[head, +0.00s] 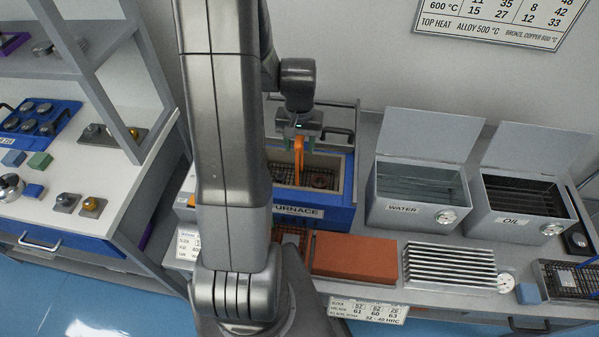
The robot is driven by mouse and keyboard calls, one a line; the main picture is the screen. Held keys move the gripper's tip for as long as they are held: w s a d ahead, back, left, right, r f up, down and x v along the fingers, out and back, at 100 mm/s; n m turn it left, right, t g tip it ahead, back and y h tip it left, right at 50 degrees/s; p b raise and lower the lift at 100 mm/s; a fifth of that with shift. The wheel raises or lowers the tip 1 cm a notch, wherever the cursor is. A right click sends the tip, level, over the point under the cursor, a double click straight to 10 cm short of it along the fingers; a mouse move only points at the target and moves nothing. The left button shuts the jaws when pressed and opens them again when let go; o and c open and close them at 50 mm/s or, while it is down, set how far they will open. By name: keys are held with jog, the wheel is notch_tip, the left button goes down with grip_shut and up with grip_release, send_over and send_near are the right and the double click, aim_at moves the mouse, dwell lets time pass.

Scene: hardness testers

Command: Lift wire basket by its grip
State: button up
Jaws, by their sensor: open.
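The wire basket (325,187) sits inside the open-topped blue furnace (340,214), with dark round pieces visible in it. Its upright orange grip (299,160) rises out of the furnace. My gripper (301,137) is directly above the furnace, pointing down, with its jaws open at the top of the grip. The grip's upper end appears to be between the fingers, but I cannot tell whether they touch it. My arm hides the left part of the furnace and basket.
Right of the furnace stand open-lidded water (412,212) and oil (512,225) tanks. In front are a reddish-brown block (354,256) and a ribbed metal rack (450,267). A side bench with shelves (60,190) stands left. The wall is close behind the furnace.

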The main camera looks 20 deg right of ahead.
jog(key=shift+f, duration=0.45)
grip_shut()
jog(key=shift+r, duration=0.1)
